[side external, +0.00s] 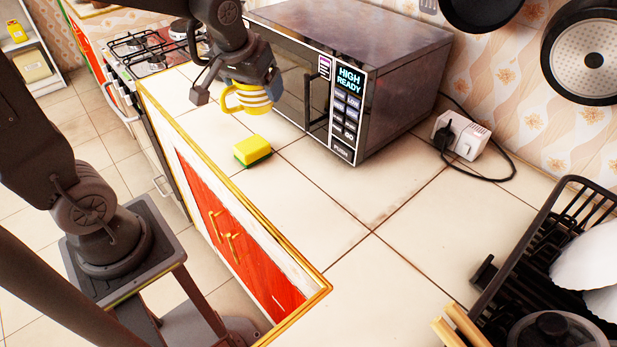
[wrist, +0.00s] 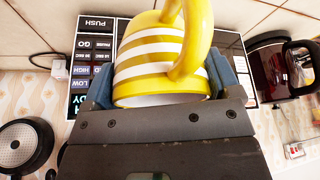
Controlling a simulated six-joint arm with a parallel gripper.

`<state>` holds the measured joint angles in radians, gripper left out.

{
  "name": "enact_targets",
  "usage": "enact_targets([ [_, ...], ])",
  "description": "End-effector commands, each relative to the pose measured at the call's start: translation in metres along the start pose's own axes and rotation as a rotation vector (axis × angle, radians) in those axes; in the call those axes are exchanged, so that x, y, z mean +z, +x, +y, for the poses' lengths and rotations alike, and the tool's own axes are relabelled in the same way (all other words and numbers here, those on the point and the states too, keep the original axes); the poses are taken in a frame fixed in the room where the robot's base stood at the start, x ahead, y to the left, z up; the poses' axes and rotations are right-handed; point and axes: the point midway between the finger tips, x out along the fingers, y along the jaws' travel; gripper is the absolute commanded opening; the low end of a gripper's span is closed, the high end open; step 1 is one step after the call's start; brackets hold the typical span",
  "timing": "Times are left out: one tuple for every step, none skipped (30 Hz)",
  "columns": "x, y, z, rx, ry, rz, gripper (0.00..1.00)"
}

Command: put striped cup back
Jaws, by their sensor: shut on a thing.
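The striped cup (side external: 252,97) is yellow with white bands and a yellow handle. It is held above the counter in front of the microwave (side external: 345,75). My gripper (side external: 250,85) is shut on the cup, with the handle sticking out to the left in the side view. In the wrist view the cup (wrist: 165,60) sits between the two blue finger pads of my gripper (wrist: 160,88). The handle crosses the cup's front there. Part of the cup's body is hidden behind my gripper in the side view.
A yellow and green sponge (side external: 252,150) lies on the counter below the cup. A black dish rack (side external: 530,240) with white plates stands at the right. Pans (side external: 588,60) hang on the wall, and a white socket box (side external: 462,137) sits beside the microwave. The middle counter is clear.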

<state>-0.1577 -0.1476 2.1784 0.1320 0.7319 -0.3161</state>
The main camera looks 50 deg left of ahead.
Motion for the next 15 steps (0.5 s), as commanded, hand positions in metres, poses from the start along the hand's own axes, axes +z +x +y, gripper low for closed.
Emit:
enact_targets([
  [0.007, 0.015, 0.000, -0.002, 0.001, -0.007, 0.54],
  [0.010, 0.022, 0.000, -0.002, 0.001, -0.006, 0.54],
  [0.013, 0.030, 0.000, -0.001, 0.001, -0.004, 0.54],
  [0.015, 0.036, 0.000, -0.001, 0.001, -0.003, 0.54],
  [0.016, 0.040, 0.000, -0.001, 0.000, -0.002, 0.54],
  [0.018, 0.044, 0.001, 0.000, 0.000, -0.001, 0.54],
  [0.019, 0.047, 0.002, 0.000, 0.002, 0.000, 0.54],
  [0.020, 0.050, 0.004, 0.000, 0.003, 0.001, 0.54],
  [0.022, 0.053, 0.008, 0.001, 0.003, 0.000, 0.54],
  [0.023, 0.055, 0.012, 0.001, 0.005, 0.000, 0.54],
  [0.025, 0.058, 0.017, 0.002, 0.008, 0.000, 0.54],
  [0.028, 0.062, 0.025, 0.003, 0.009, 0.000, 0.54],
  [0.030, 0.066, 0.031, 0.003, 0.010, -0.002, 0.54],
  [0.032, 0.069, 0.038, 0.002, 0.011, -0.002, 0.54],
  [0.035, 0.073, 0.047, 0.003, 0.011, -0.001, 0.54],
])
